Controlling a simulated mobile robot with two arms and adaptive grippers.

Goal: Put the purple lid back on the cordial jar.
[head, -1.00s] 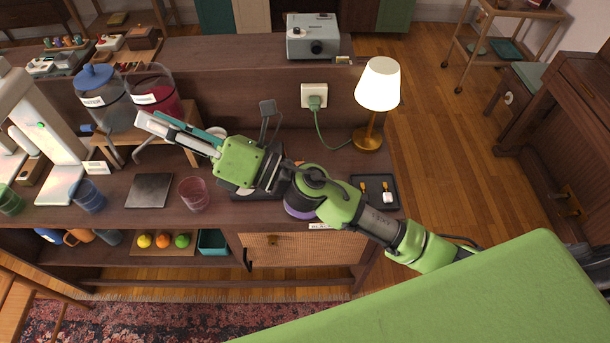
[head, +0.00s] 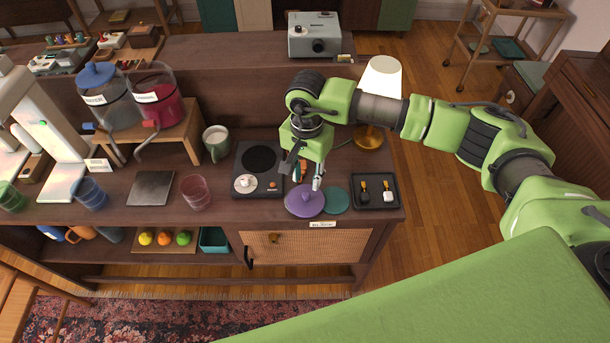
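The purple lid (head: 300,207) lies flat on the sideboard top near its front edge, partly over a teal disc (head: 337,200). The cordial jar (head: 163,106) holds red liquid and stands on a wooden stand at the back left. I see no lid on it. My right gripper (head: 302,177) points down just above and behind the purple lid. Whether a fingertip touches the lid I cannot tell. My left gripper is out of view.
A water jar (head: 112,108) with a blue lid (head: 95,75) stands left of the cordial jar. A green mug (head: 216,143), a black hot plate (head: 258,160), a pink glass (head: 196,192), a lamp (head: 380,85) and a black tray (head: 375,205) surround the work area.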

